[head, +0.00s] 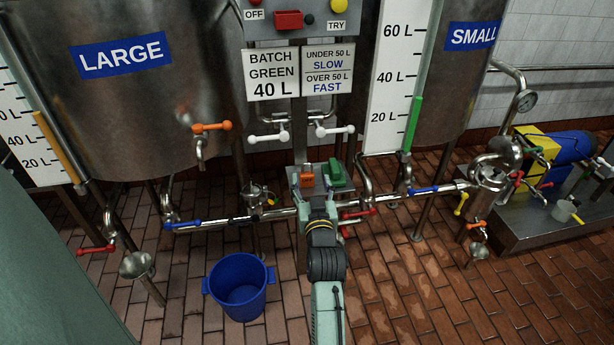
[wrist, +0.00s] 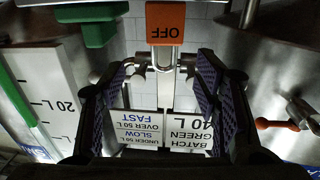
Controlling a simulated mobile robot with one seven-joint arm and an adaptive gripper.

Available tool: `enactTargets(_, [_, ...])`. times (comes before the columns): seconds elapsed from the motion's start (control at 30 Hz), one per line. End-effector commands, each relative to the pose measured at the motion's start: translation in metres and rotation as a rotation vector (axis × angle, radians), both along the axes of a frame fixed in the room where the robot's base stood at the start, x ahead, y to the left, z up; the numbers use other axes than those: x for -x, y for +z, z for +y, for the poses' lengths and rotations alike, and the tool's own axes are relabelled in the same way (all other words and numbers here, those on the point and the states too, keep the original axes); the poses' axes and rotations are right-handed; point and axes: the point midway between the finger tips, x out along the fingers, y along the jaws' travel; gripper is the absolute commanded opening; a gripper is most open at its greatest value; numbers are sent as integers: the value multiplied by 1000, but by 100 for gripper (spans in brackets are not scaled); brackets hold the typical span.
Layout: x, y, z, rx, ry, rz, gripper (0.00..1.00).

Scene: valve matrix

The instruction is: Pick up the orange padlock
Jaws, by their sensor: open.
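The orange padlock (head: 307,176) stands on a small metal shelf at the foot of the central post in the head view. In the wrist view the orange padlock (wrist: 180,23) is at the top, with upside-down "OFF" lettering and a metal shackle. My gripper (head: 314,194) is just in front of the shelf. Its jaws are open and empty, and in the wrist view the two pads of my gripper (wrist: 163,75) stand wide apart. The padlock body lies beyond the fingertips, roughly in line with the gap. I cannot tell the exact distance.
A green padlock-like block (head: 336,174) stands right beside the orange one; it also shows in the wrist view (wrist: 99,30). White-handled valves (head: 268,136) sit above the shelf. A horizontal pipe (head: 260,216) crosses near my gripper. A blue bucket (head: 240,287) stands on the floor.

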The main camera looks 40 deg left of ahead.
Motion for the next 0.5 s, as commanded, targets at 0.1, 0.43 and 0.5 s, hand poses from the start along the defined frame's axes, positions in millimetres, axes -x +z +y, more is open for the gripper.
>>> enactTargets(0.1, [-9,4,15,-1,3,0,57])
enactTargets(0.43, [-31,1,38,-1,1,0,57])
enactTargets(0.5, [-31,1,38,-1,1,0,57])
